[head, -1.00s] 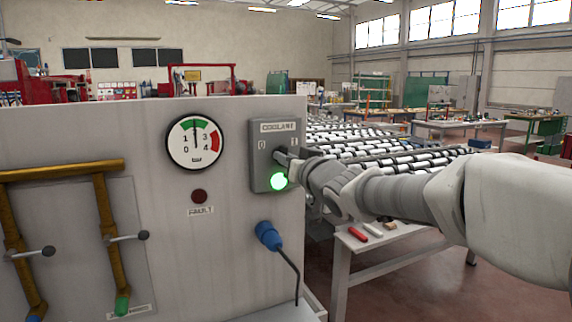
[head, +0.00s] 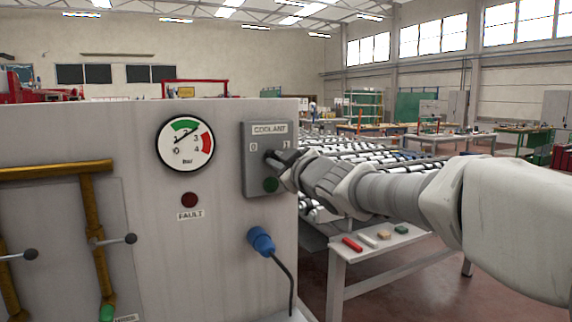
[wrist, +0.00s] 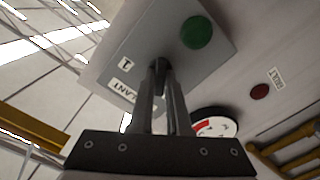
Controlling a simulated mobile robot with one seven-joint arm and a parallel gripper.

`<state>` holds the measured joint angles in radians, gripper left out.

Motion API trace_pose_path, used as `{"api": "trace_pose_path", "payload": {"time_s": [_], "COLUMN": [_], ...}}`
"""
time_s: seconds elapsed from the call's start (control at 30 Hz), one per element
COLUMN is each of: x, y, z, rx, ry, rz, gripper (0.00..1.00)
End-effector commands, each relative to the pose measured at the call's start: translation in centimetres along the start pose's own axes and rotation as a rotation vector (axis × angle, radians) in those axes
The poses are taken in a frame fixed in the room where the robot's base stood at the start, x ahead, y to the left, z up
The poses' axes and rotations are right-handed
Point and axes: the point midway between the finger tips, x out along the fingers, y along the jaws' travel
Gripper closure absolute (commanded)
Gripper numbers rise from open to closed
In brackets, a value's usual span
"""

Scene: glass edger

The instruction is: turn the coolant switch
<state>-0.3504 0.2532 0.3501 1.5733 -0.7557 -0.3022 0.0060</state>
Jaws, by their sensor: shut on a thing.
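The grey coolant switch box (head: 251,180) is on the machine's front panel, with 0 at left and 1 at right under the COOLANT label. Its green lamp (head: 270,185) is dark; it also shows dark in the wrist view (wrist: 196,32). My gripper (head: 277,160) reaches in from the right and is shut on the switch knob (head: 269,155). In the wrist view, my fingertips (wrist: 159,66) are together over the knob, below the lamp. The fingers hide most of the knob, so its exact angle is unclear.
A pressure gauge (head: 186,160) with a slanted needle and a dark red fault lamp (head: 189,200) are left of the box. A blue plug (head: 261,241) with a cable hangs below. Yellow pipes (head: 99,250) are at left. A small table (head: 385,252) is behind my arm.

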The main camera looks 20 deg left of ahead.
Motion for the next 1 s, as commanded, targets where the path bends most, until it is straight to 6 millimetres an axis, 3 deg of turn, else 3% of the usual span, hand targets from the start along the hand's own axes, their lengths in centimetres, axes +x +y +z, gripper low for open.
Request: {"api": "trace_pose_path", "payload": {"time_s": [0.7, 0.73, 0.87, 1.0], "x": [0.0, 0.0, 0.0, 0.0], "y": [-0.05, -0.05, -0.04, -0.02], "z": [0.1, 0.1, 0.08, 0.05], "rx": [-0.077, -0.077, -0.076, -0.075], "ry": [-0.002, -0.002, -0.002, -0.001], "rz": [-0.001, -0.001, -0.001, 0.0], "gripper": [1.0, 0.81, 0.58, 0.55]}}
